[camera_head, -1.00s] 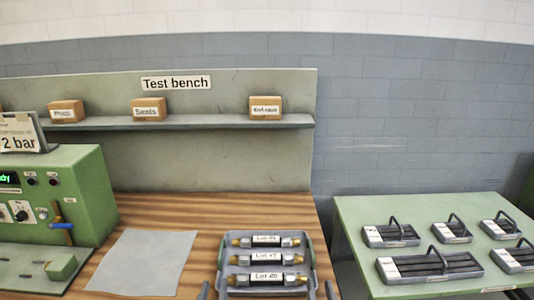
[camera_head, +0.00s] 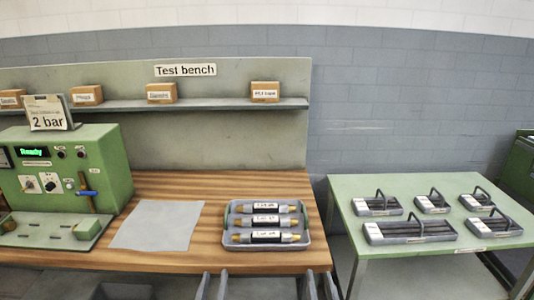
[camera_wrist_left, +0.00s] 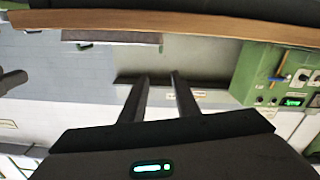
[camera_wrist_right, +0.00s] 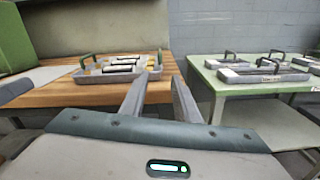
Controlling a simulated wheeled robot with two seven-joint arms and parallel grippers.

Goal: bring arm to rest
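My left gripper (camera_head: 212,286) shows at the bottom of the head view, in front of the bench's front edge. Its two fingers are apart with nothing between them, as the left wrist view (camera_wrist_left: 158,98) also shows. My right gripper (camera_head: 319,286) is to its right, at the bottom of the head view, near the gap between the two tables. Its fingers are also apart and empty in the right wrist view (camera_wrist_right: 160,95). Neither gripper touches anything that I can see.
The wooden bench (camera_head: 200,259) carries a grey tray (camera_head: 268,243) with three labelled cylinders, a grey mat (camera_head: 157,225) and a green test unit (camera_head: 106,155) reading "Ready". A green table (camera_head: 340,190) on the right holds several handled trays. Boxes stand on the shelf (camera_head: 220,104).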

